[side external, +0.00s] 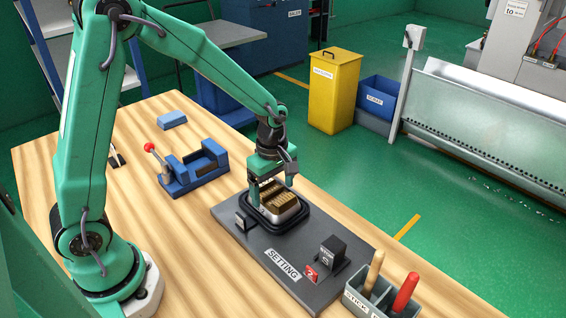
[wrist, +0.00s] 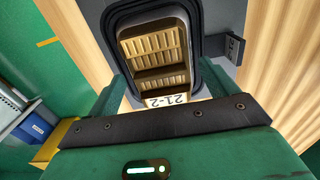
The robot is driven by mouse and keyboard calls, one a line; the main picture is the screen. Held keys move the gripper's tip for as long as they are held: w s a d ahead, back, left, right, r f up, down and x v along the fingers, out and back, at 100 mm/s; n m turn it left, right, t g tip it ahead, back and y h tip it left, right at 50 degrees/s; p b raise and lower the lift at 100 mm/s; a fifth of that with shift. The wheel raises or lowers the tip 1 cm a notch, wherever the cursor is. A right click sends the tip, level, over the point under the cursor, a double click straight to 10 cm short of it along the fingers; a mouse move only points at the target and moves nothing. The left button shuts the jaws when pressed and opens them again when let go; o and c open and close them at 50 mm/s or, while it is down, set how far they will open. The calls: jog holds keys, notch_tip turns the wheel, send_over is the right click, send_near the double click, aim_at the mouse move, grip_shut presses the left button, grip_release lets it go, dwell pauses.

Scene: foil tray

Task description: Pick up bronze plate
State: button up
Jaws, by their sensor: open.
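The bronze plate (side external: 281,200) looks ribbed and lies inside a dark-rimmed metal tray (side external: 304,222) on the dark board. In the wrist view the ribbed bronze surface (wrist: 152,45) shows inside the tray rim (wrist: 113,14), with a darker band across it and a pale tag marked "21-2" (wrist: 167,99) at its near end. My gripper (side external: 272,194) points down over the tray, its jaws apart around the near end of the bronze. It also shows in the wrist view (wrist: 165,88). No grip on the plate is visible. The fingertips' exact height is unclear.
A grey bin (side external: 372,303) with a wooden and a red handle stands at the front right. A blue vise (side external: 194,167) stands behind left.

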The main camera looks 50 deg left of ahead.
aim_at(274, 191)
dwell(0.4)
jog(key=c, duration=1.3)
jog(key=shift+r, duration=0.15)
jog(key=shift+r, duration=0.8)
notch_tip(274, 191, up, 2)
jog(key=shift+r, duration=0.2)
jog(key=s+d+r, duration=0.2)
jog(key=d, duration=0.1)
jog(key=s+d+r, duration=0.2)
jog(key=d, duration=0.1)
jog(key=s+d+r, duration=0.2)
jog(key=d, duration=0.1)
jog(key=shift+s+d+r, duration=0.3)
jog(key=shift+s+r, duration=0.05)
jog(key=shift+r, duration=0.05)
jog(key=shift+r, duration=0.1)
